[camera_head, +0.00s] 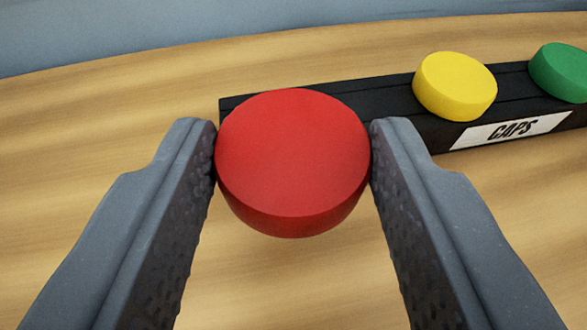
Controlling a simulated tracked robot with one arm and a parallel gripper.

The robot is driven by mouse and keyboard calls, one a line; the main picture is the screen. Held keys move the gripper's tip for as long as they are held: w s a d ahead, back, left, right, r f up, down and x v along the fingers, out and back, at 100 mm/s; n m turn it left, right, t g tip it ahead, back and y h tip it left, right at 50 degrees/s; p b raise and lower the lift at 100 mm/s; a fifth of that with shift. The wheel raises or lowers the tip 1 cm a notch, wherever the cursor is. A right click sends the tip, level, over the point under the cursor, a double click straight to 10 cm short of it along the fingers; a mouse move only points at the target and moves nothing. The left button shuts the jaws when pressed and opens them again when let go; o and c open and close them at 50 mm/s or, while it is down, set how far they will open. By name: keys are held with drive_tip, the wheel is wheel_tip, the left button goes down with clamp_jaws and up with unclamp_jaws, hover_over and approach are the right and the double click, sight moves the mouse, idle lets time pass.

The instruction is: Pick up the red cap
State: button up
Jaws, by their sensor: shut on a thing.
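The red cap (292,150) is a round, flat-topped disc in the middle of the view. My gripper (292,165) is shut on it, with one grey finger touching its left side and the other its right side. The cap covers part of the left end of the black caps holder (385,98) behind it. Whether the cap is clear of the holder or still touches it cannot be told from this view.
A yellow cap (455,86) and a green cap (562,72) sit on the black holder to the right. A white label reading CAPS (511,130) is on its front. The wooden table (90,130) is clear at left and in front.

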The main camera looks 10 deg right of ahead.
sight(273, 226)
drive_tip(key=v, duration=0.2)
drive_tip(key=f+v, duration=0.1)
drive_tip(key=v, duration=0.1)
drive_tip(key=shift+s+a+r+p, duration=0.1)
drive_tip(key=shift+s+a+p, duration=0.2)
drive_tip(key=shift+s+p, duration=0.1)
drive_tip(key=b, duration=0.1)
drive_tip(key=s+b, duration=0.1)
drive_tip(key=b, duration=0.1)
drive_tip(key=shift+s+a, duration=0.3)
drive_tip(key=shift+a, duration=0.05)
drive_tip(key=s+b, duration=0.1)
drive_tip(key=b, duration=0.2)
drive_tip(key=shift+s+a, duration=0.25)
drive_tip(key=shift+s, duration=0.15)
drive_tip(key=shift+b+v, duration=0.85)
drive_tip(key=shift+b, duration=0.55)
